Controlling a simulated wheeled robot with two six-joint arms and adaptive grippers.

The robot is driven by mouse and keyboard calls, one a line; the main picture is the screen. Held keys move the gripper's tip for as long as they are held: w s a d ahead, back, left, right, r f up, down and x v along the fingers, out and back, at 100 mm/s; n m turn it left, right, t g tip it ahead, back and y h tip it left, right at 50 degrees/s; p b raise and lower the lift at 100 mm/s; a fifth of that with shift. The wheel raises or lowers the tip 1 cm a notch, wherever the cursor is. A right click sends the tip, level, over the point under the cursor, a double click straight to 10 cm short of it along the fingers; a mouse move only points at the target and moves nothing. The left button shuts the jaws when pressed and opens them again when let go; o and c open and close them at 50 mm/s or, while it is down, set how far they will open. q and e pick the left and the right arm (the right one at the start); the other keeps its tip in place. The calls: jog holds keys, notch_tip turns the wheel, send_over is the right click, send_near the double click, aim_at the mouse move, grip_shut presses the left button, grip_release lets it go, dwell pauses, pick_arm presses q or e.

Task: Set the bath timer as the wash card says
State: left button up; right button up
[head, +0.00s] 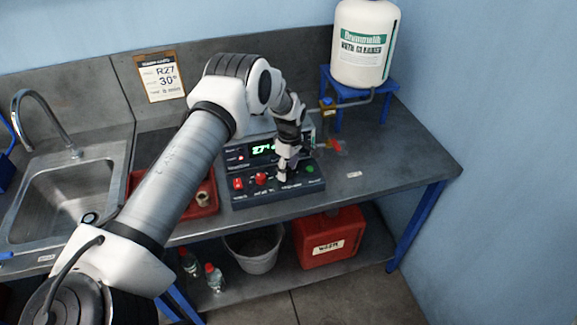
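The wash card (161,79) is on the back wall; its large print reads R27 and 30°, and a smaller bottom line seems to read 8 min. The bath unit (240,202) stands on the bench with a green display (262,149) that seems to start with 27. Its front panel has a red switch (238,184), a red knob (261,179) and a green button (310,169). My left gripper (283,176) points down at the panel between the red knob and green button. Its fingers hide what is under them, so the grip is unclear. My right gripper is out of view.
A sink (60,195) is at the left. A red tray (206,205) sits left of the bath. A white cleaner jug (362,62) stands on a blue stand (376,85) behind right. The bench's right side is mostly clear. A red waste box (330,225) and bucket are below.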

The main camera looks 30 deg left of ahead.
pick_arm(q)
jog(key=shift+w+d+f, duration=0.1)
jog(key=shift+w+f, duration=0.1)
jog(key=shift+w, duration=0.1)
jog(key=shift+c, duration=0.7)
jog(key=shift+s+r, duration=0.15)
jog(key=c, duration=0.5)
jog(key=shift+s+r, duration=0.25)
jog(key=shift+s, duration=0.1)
jog(key=c, duration=0.4)
jog(key=shift+s+r, duration=0.15)
jog(key=shift+s, duration=0.05)
grip_shut()
jog(key=shift+w, duration=0.1)
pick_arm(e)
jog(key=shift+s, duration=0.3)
pick_arm(q)
jog(key=shift+f, duration=0.25)
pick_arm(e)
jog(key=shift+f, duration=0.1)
